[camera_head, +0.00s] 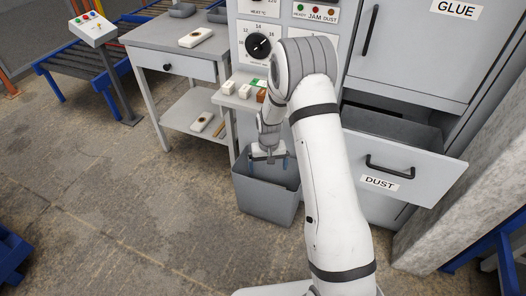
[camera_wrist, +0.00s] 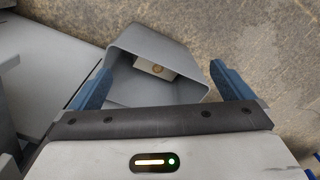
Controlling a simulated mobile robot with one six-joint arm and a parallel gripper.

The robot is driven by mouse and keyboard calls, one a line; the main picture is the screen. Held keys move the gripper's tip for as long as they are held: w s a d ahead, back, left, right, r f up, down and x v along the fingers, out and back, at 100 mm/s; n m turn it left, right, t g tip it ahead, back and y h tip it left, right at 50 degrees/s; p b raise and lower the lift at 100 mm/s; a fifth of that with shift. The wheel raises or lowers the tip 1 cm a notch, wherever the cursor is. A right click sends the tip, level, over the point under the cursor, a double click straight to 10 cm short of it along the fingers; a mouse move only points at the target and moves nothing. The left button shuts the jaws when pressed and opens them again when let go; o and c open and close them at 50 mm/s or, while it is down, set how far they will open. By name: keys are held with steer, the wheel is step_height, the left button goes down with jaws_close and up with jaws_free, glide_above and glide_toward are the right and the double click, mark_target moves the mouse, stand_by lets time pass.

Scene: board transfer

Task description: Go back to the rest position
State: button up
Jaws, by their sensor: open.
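My gripper (camera_head: 269,163) hangs at the end of my white arm, just above the grey bin in the head view. In the wrist view my gripper (camera_wrist: 164,88) has its two blue fingers wide apart with nothing between them. The grey bin (camera_head: 266,201) stands on the floor in front of the machine. In the wrist view the bin (camera_wrist: 120,62) is open at the top, and a pale block (camera_wrist: 155,68) with a round brown spot lies inside it. My arm hides part of the machine.
The DUST drawer (camera_head: 405,166) stands pulled open right of my arm. A grey table (camera_head: 175,38) with a white block (camera_head: 196,37) on top stands at the left. A small shelf with several blocks (camera_head: 245,91) is above the bin.

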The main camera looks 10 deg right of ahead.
steer(key=shift+r, duration=0.1)
steer(key=s+d+r+p, duration=0.1)
steer(key=s+r, duration=0.2)
steer(key=r, duration=0.5)
steer(key=s+d+r+t+p, duration=0.1)
steer(key=s+r+p, duration=0.15)
steer(key=r, duration=0.55)
steer(key=s+d+r+p, duration=0.1)
steer(key=s+r, duration=0.2)
steer(key=r, duration=0.5)
steer(key=s+d+r+p, duration=0.1)
steer(key=s+r+p, duration=0.1)
steer(key=s+r, duration=0.5)
steer(key=s+d+r+t+p, duration=0.1)
steer(key=s+r+p, duration=0.1)
steer(key=s+r, duration=0.5)
steer(key=s, duration=0.6)
steer(key=shift+s+r+t, duration=0.3)
steer(key=shift+s, duration=0.05)
